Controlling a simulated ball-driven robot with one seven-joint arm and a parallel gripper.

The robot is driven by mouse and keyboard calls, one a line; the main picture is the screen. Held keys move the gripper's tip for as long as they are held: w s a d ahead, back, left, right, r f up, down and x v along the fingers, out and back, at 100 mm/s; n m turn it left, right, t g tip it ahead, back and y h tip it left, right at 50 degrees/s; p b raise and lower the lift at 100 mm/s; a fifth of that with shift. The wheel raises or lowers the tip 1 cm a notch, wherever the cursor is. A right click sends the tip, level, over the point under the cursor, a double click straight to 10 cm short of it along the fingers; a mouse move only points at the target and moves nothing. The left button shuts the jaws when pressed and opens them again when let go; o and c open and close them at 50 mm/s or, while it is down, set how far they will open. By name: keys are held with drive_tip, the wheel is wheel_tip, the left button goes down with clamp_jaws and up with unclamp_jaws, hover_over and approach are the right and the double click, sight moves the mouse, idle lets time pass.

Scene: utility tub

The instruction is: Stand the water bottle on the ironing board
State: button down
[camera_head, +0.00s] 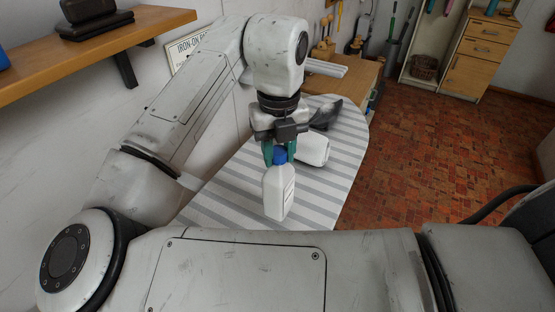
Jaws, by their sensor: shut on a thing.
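The white water bottle (278,192) with a blue cap (280,156) is below my gripper (280,153), close to upright. My gripper points down and its teal fingers are shut on the bottle at the cap. The ironing board (230,195) with grey and white stripes lies under and behind the bottle. I cannot tell whether the bottle's base touches the board. My arm hides part of the board's left side.
A white rounded object (314,150) is on the board just right of the bottle. A dark object (326,114) sits behind it. A wooden shelf (100,50) juts from the left wall. The brick-patterned floor (430,150) is open at right.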

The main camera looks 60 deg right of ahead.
drive_tip(key=shift+w+d+f, duration=0.2)
drive_tip(key=shift+d+f, duration=0.05)
drive_tip(key=shift+f, duration=0.1)
drive_tip(key=shift+w+f, duration=0.1)
drive_tip(key=shift+f, duration=1.6)
drive_tip(key=shift+f, duration=0.15)
drive_tip(key=c, duration=0.8)
unclamp_jaws()
drive_tip(key=shift+o, duration=0.2)
wheel_tip(320, 180, up, 12)
drive_tip(key=shift+r, duration=0.2)
drive_tip(key=shift+f, duration=0.1)
